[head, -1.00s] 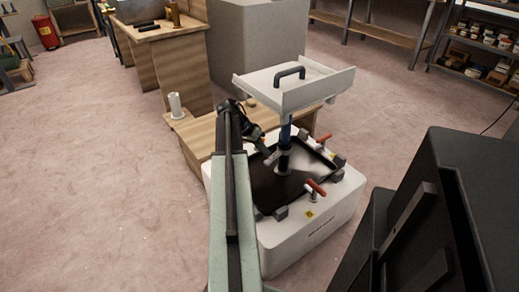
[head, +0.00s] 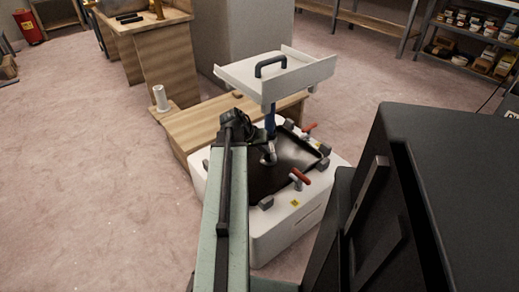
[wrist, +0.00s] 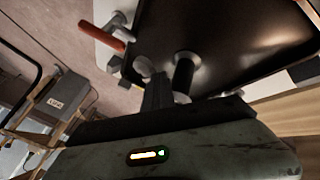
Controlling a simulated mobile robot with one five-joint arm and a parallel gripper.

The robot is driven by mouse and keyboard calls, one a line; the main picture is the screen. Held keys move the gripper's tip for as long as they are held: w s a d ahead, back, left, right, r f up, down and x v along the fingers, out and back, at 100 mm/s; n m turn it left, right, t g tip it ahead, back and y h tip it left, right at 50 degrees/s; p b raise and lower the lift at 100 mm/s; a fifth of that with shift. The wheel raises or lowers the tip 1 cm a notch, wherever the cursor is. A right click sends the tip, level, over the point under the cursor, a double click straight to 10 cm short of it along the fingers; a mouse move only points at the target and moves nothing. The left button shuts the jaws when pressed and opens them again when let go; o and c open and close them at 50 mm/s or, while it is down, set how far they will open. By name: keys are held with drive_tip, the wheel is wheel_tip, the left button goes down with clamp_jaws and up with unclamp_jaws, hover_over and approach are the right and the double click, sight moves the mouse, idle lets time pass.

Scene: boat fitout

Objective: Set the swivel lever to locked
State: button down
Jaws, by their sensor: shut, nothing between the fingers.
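A white tray-like top with a dark handle (head: 275,76) stands on a blue and grey post (head: 270,122), above a black pan (head: 291,153) on a white base. Two red-handled levers are at the pan's edge, a near one (head: 300,176) and a far one (head: 308,130). One red-handled lever (wrist: 106,36) also shows at upper left in the wrist view. The post foot (wrist: 186,72) is close to my gripper (wrist: 157,88). A small grey knob (wrist: 144,67) lies just beyond the fingertips; contact is unclear. My gripper is shut and empty. I cannot tell which part is the swivel lever.
A low wooden platform (head: 205,125) with a white cylinder (head: 160,99) adjoins the base's far left. A large black cabinet (head: 440,190) stands close on the right. Open floor lies to the left. The overhanging white top limits room above the pan.

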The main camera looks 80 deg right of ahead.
drive_tip(key=shift+s+d, duration=0.1)
drive_tip(key=shift+s, duration=0.95)
drive_tip(key=shift+w, duration=0.1)
